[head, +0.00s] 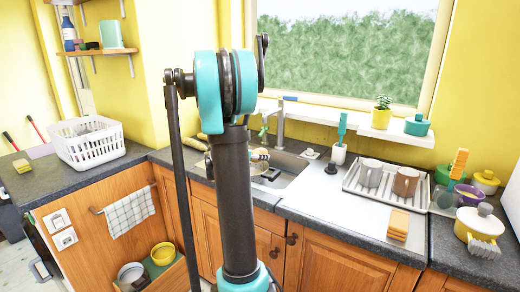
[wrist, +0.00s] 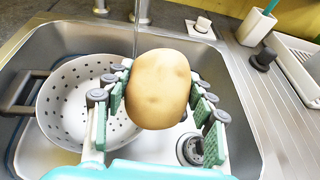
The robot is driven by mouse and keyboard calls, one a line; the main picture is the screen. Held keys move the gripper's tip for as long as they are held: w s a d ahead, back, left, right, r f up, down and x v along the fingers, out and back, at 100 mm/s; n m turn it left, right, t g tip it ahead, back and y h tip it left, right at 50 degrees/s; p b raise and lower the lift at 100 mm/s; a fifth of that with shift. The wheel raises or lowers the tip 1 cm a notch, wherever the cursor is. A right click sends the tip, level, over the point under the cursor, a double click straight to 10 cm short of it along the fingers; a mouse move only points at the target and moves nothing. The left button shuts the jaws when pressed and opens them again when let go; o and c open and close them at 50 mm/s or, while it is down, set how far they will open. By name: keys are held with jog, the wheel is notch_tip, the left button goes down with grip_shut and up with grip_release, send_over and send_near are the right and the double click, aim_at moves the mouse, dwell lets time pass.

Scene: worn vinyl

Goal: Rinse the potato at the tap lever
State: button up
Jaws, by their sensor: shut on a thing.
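The tan potato (wrist: 158,92) is held up over the sink in the wrist view. My gripper (wrist: 160,78) is shut on it, with green-padded fingers on its left and right sides. The tap (wrist: 141,10) stands behind the potato. A thin clear streak like running water drops from it and passes behind the potato's upper left; I cannot tell if it touches. My arm hides much of the gripper there.
A white colander (wrist: 62,115) with a dark handle sits in the sink (wrist: 250,130), left of and below the potato. The drain (wrist: 190,148) shows at right. A drying tray (head: 350,185) with two mugs and a sponge stack (head: 398,224) are on the right counter.

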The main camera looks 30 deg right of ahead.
aim_at(263, 152)
jog(key=shift+a, duration=0.1)
jog(key=shift+s+a+r, duration=0.85)
jog(key=shift+a+r, duration=0.05)
jog(key=shift+r, duration=0.1)
jog(key=shift+s+a+r, duration=0.8)
jog(key=shift+a+r, duration=0.1)
jog(key=shift+r, duration=0.1)
